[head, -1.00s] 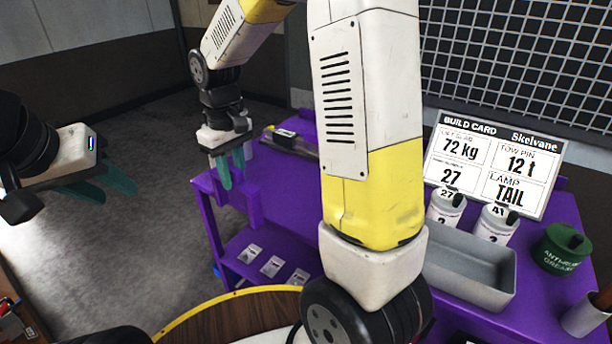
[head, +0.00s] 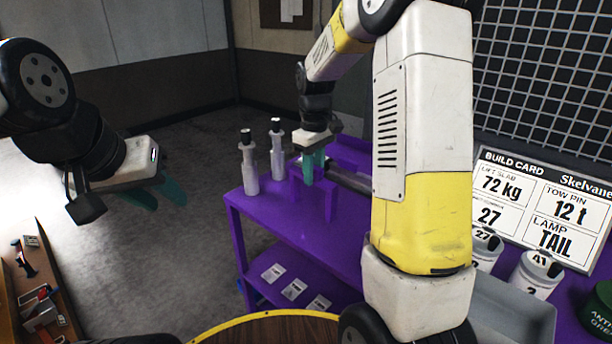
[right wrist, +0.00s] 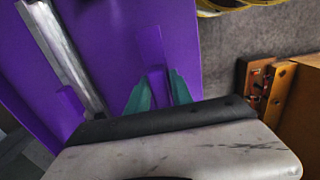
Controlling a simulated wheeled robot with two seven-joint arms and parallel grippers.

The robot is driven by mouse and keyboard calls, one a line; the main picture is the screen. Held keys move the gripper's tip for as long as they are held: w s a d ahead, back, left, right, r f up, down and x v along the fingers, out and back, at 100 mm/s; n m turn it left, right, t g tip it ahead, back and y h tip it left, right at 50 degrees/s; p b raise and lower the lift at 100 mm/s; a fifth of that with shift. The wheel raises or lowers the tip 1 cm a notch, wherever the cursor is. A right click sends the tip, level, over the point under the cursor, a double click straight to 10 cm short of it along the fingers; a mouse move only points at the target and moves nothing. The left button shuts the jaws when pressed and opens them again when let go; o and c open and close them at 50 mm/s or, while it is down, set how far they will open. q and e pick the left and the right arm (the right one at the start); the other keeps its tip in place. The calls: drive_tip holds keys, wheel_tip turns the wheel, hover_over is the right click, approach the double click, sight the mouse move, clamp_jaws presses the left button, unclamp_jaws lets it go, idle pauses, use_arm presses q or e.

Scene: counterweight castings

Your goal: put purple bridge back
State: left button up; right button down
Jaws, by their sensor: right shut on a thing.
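My right gripper (head: 314,168) points down over the left end of the purple table (head: 275,213). Its teal fingers are shut on a purple piece, the purple bridge (head: 329,203), which is the same colour as the table. In the right wrist view the teal fingers (right wrist: 158,92) stand on either side of an upright purple part of the bridge (right wrist: 156,78). Whether the bridge touches the tabletop I cannot tell. My left gripper (head: 160,193) is open and empty, over the floor left of the table.
Two pale bottles (head: 250,175) with dark tops stand at the table's left end, close to my right gripper. A metal bar (right wrist: 62,50) lies beside the bridge. A build card (head: 545,210), white canisters (head: 535,273) and a grey tray (head: 520,310) are on the right.

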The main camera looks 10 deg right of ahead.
drive_tip(key=shift+w+d, duration=0.25)
drive_tip(key=shift+d, duration=0.15)
drive_tip(key=shift+f, duration=1.9)
drive_tip(key=c, duration=1.1)
unclamp_jaws()
